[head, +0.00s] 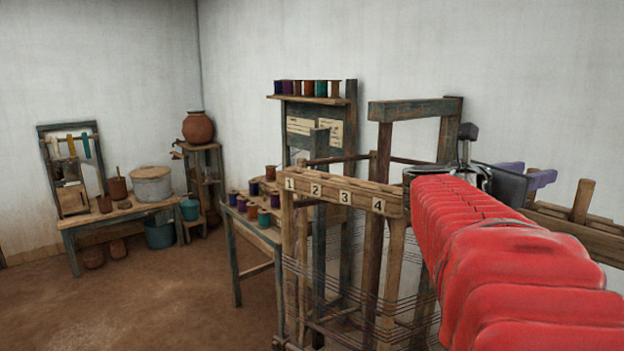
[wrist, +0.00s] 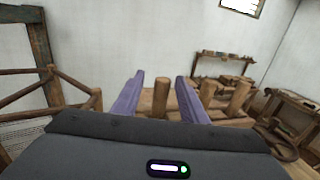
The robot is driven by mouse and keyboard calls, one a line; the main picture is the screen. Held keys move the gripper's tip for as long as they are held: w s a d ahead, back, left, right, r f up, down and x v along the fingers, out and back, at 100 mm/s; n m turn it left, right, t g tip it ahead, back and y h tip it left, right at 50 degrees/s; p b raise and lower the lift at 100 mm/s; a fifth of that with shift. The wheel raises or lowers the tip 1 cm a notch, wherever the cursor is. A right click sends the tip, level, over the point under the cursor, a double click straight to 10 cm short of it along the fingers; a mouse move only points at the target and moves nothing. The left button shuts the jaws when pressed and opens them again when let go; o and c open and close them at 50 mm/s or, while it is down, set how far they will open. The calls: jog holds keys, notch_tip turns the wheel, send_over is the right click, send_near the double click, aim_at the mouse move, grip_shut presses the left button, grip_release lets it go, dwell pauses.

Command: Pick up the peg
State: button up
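In the wrist view, an upright wooden peg (wrist: 161,98) shows between the two purple fingers of my gripper (wrist: 160,77), beyond them. The fingers are apart and nothing is held. Two more wooden pegs, one nearer (wrist: 207,93) and one further right (wrist: 238,98), stand to the right of the right finger. The pegs' lower ends are partly hidden by my gripper. In the head view, my gripper (head: 527,173) is at the right, and one wooden peg (head: 582,201) stands upright on a wooden beam (head: 597,240) to its right.
The loom frame (head: 415,108) with a numbered rail (head: 340,195) stands left of my arm, with threads strung below. A table with spools (head: 250,229) stands behind it. A low bench (head: 125,217) is far left. Bare floor (head: 160,290) lies at the left.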

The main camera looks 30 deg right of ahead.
jog(key=shift+s+d, duration=0.25)
jog(key=shift+d, duration=1.05)
jog(key=shift+s+d, duration=0.25)
jog(key=shift+d, duration=1)
jog(key=shift+c, duration=0.6)
grip_shut()
